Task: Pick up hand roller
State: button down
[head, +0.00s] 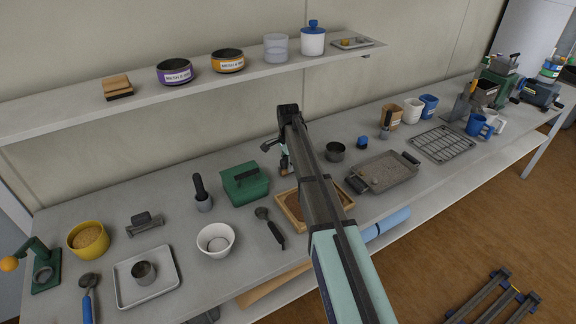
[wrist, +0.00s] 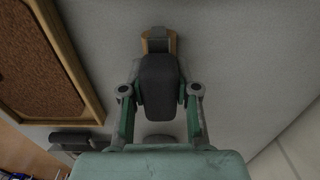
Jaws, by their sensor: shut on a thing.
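The hand roller (wrist: 160,85) is between my fingers in the wrist view. It shows a dark grip, with a tan part and a grey end beyond it. My gripper (wrist: 160,95) is shut on the dark grip, with one finger on each side. In the head view my gripper (head: 284,150) is over the back of the bench, behind the wooden soil tray.
The wooden soil tray (head: 289,206) is close in front. The wall shelf (head: 215,87) runs above and behind. A small gap lies between box and gripper.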

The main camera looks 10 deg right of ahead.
jog(key=shift+r+b, duration=0.45)
jog(key=shift+r, duration=0.35)
jog(key=shift+s+d+r+b, duration=0.1)
jog(key=shift+s+r+b, duration=0.2)
jog(key=shift+r+b, duration=0.4)
jog(key=s+d+b, duration=0.1)
jog(key=s, duration=0.4)
jog(key=s+d+b, duration=0.1)
jog(key=s+d, duration=0.1)
jog(key=s, duration=0.3)
jog(key=s+d+b, duration=0.1)
jog(key=s+d, duration=0.1)
jog(key=s, duration=0.3)
jog(key=shift+r+b, duration=0.15)
jog(key=shift+b, duration=0.15)
jog(key=shift+s+d+r, duration=0.1)
jog(key=shift+s+d, duration=0.2)
jog(key=shift+s, duration=0.4)
